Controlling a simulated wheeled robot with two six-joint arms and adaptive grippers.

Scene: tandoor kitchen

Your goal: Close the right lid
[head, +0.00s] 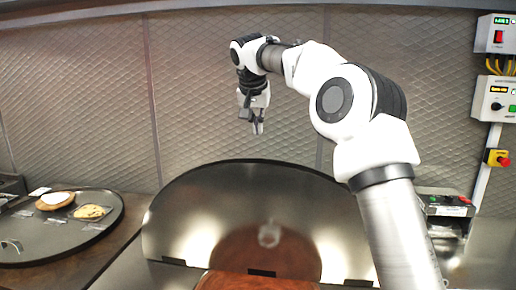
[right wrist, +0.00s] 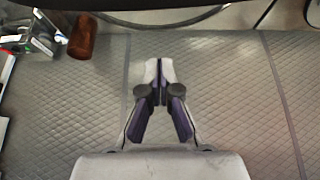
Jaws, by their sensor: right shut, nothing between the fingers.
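The right lid (head: 175,225) is a large rounded sheet of shiny metal in the head view. It stands raised, with hinges along its bottom edge, and its face reflects a copper-coloured surface. My right gripper (head: 257,128) hangs fingers down above the lid's top edge, apart from it, in front of the quilted wall. Its fingers are shut and empty, as the right wrist view also shows (right wrist: 160,72). My right arm covers the lid's right part. My left gripper is out of view.
A round dark tray (head: 50,245) with flatbreads (head: 90,211) is on the left counter. A quilted metal wall (head: 220,80) stands behind. Control boxes (head: 495,98) are at the right, and a small button panel (head: 447,210) is beside my arm.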

